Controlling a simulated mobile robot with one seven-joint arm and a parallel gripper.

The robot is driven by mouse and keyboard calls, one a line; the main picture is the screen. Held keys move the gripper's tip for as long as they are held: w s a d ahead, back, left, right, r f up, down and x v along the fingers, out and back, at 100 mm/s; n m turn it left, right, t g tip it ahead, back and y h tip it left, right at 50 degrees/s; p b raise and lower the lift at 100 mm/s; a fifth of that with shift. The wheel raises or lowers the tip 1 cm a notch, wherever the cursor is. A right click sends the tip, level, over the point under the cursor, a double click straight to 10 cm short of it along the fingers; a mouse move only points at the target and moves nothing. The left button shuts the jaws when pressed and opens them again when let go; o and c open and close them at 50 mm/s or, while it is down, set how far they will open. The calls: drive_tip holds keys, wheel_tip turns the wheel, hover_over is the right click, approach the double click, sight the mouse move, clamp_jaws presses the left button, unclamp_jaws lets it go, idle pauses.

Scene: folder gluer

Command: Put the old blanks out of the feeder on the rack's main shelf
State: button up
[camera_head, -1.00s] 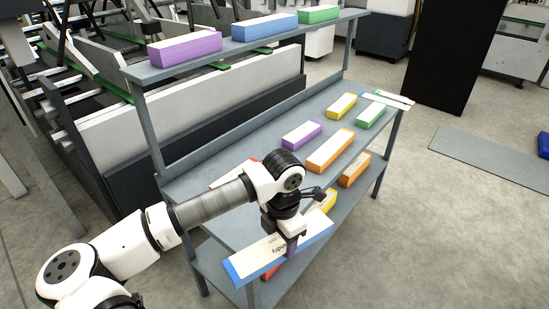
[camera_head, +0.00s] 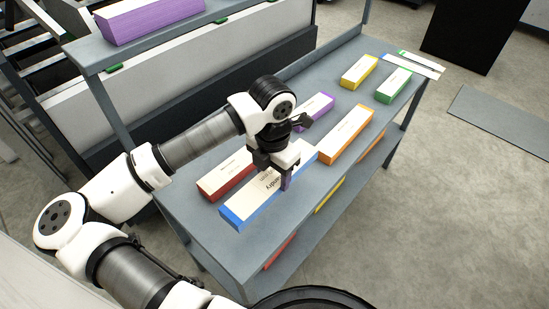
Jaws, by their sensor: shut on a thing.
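My gripper (camera_head: 287,178) points down and is shut on a long blue stack of blanks (camera_head: 238,214) with a white, lettered top. The stack is over the front left part of the rack's main shelf (camera_head: 262,245). Its blue end faces the lower left, and its far end comes close to the orange stack (camera_head: 346,134). A red stack (camera_head: 226,174) lies just behind it on the same shelf. I cannot tell whether the blue stack touches the shelf or hangs slightly above it. The gripper hides part of its top.
Purple (camera_head: 314,106), yellow (camera_head: 358,71) and green (camera_head: 394,86) stacks lie farther along the main shelf, with flat pieces (camera_head: 415,64) at its far end. The upper shelf (camera_head: 92,50) carries a purple stack (camera_head: 150,18). More stacks show on the lower shelf.

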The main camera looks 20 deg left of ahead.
drive_tip(key=shift+f+b, duration=1.7)
drive_tip(key=shift+f, duration=2.7)
drive_tip(key=shift+f+b, duration=0.5)
drive_tip(key=shift+b, duration=0.2)
drive_tip(key=o, duration=1.4)
drive_tip(key=shift+c, duration=0.2)
